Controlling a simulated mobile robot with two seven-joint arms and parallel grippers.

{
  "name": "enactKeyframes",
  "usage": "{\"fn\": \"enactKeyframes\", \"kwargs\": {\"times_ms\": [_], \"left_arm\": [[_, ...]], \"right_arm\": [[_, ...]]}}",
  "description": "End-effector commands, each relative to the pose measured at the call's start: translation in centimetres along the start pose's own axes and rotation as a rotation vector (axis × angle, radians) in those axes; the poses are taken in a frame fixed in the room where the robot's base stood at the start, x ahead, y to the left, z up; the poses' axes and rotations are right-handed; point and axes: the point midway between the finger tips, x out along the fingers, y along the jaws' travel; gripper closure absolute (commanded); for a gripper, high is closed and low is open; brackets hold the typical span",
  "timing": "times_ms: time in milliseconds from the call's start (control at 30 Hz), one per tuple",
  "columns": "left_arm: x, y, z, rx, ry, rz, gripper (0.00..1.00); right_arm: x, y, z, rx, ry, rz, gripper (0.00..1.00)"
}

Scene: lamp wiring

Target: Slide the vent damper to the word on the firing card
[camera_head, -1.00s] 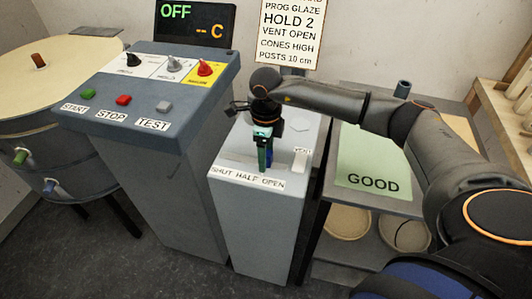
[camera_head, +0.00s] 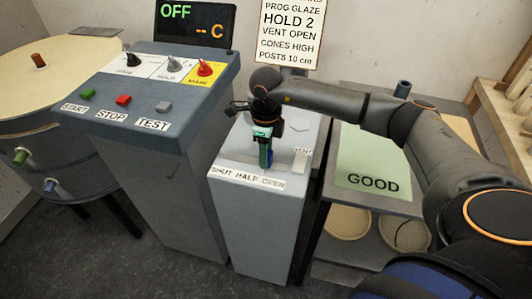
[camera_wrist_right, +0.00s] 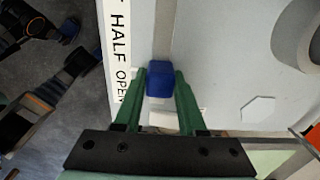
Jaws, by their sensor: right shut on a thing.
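The firing card (camera_head: 290,33) on the back wall reads "VENT OPEN". The vent box (camera_head: 258,225) is a grey pedestal with a strip (camera_head: 247,178) lettered SHUT, HALF, OPEN from left to right. My right gripper (camera_head: 265,163) reaches down to the box top, with green fingers near the OPEN end of the strip. In the right wrist view the right gripper (camera_wrist_right: 160,88) is shut on the blue damper knob (camera_wrist_right: 160,79), one finger on each side. The knob stands in its slot beside the word OPEN. In the head view the fingers mostly hide it.
A control panel (camera_head: 140,130) with buttons and knobs stands left of the vent box, under a display (camera_head: 196,20) reading OFF. A round kiln (camera_head: 40,110) is further left. A table with a green GOOD mat (camera_head: 370,165) is at the right. A white VENT label (camera_head: 301,152) is near the slot's right end.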

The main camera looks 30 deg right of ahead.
Motion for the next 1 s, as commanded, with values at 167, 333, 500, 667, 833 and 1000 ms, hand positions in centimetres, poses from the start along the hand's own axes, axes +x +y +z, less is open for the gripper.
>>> {"fn": "enactKeyframes", "kwargs": {"times_ms": [167,333,500,667,833,1000], "left_arm": [[0.01,0.01,-0.05,0.0,0.001,0.0,0.5],[0.07,-0.02,-0.24,0.001,0.004,0.0,0.5],[0.14,-0.05,-0.45,0.002,0.009,0.0,0.5],[0.17,-0.06,-0.54,0.002,0.01,0.0,0.5],[0.16,-0.06,-0.54,0.002,0.01,0.0,0.5],[0.11,-0.07,-0.58,0.002,0.01,-0.001,0.5]], "right_arm": [[-0.05,-0.01,0.01,0.0,-0.001,0.0,1.0],[-0.05,-0.01,0.01,0.0,-0.001,0.0,1.0],[-0.06,-0.02,0.01,0.0,-0.001,0.0,1.0],[-0.07,-0.02,0.01,0.0,-0.001,0.0,1.0],[-0.07,-0.03,0.01,0.0,-0.001,0.0,1.0],[-0.06,-0.08,-0.47,0.001,0.0,-0.001,1.0]]}}
